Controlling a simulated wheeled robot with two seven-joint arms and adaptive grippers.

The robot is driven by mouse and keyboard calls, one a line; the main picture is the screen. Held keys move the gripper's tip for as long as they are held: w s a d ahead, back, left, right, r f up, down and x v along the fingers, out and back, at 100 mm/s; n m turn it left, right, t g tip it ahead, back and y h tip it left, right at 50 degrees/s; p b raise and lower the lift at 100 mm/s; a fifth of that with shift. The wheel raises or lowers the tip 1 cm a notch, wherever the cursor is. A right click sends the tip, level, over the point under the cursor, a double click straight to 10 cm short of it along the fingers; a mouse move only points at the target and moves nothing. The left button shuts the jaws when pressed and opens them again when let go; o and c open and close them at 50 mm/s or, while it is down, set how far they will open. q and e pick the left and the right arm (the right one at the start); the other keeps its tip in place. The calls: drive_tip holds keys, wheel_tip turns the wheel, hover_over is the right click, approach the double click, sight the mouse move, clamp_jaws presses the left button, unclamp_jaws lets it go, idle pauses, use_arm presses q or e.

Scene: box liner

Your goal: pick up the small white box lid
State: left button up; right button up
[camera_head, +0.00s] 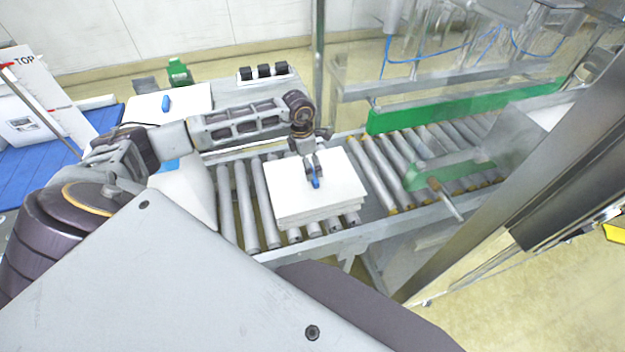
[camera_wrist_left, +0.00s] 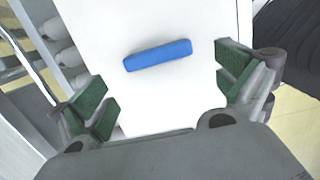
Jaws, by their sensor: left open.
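A white box lid (camera_head: 333,192) with a blue handle (camera_head: 315,182) lies on a white box on the roller conveyor. In the left wrist view the lid (camera_wrist_left: 160,95) fills the middle, and its blue handle (camera_wrist_left: 158,55) lies slightly tilted across it. My left gripper (camera_head: 313,172) is above the lid at the handle. In the left wrist view its green-padded fingers (camera_wrist_left: 165,88) are spread wide with nothing between them, and the handle shows just beyond them. I cannot tell the exact gap to the handle. My right gripper is not in view.
Another white lid or box (camera_head: 185,103) with a blue handle stands at the back left. Conveyor rollers (camera_head: 375,172) run right toward a green guide rail (camera_head: 465,105). A metal frame post (camera_head: 319,65) stands behind. A blue surface (camera_head: 40,165) is at far left.

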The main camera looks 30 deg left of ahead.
use_arm(q)
drive_tip(key=shift+f, duration=0.1)
drive_tip(key=shift+w+d+f, duration=0.1)
drive_tip(key=shift+w+f, duration=0.05)
drive_tip(key=shift+f, duration=0.3)
drive_tip(key=shift+w+d+f, duration=0.1)
drive_tip(key=shift+w+f, duration=0.05)
drive_tip(key=shift+f, duration=0.2)
drive_tip(key=shift+w+d+f+p, duration=0.1)
drive_tip(key=shift+w+f+p, duration=0.1)
drive_tip(key=shift+f, duration=0.6)
drive_tip(key=shift+w+f+p, duration=0.1)
drive_tip(key=shift+f+p, duration=0.1)
drive_tip(key=shift+f, duration=0.7)
drive_tip(key=c, duration=0.9)
drive_tip(key=shift+r, duration=0.75)
wheel_tip(320, 180, up, 7)
drive_tip(key=shift+f+b, duration=0.1)
drive_tip(key=shift+b, duration=0.3)
drive_tip(key=shift+r, duration=0.95)
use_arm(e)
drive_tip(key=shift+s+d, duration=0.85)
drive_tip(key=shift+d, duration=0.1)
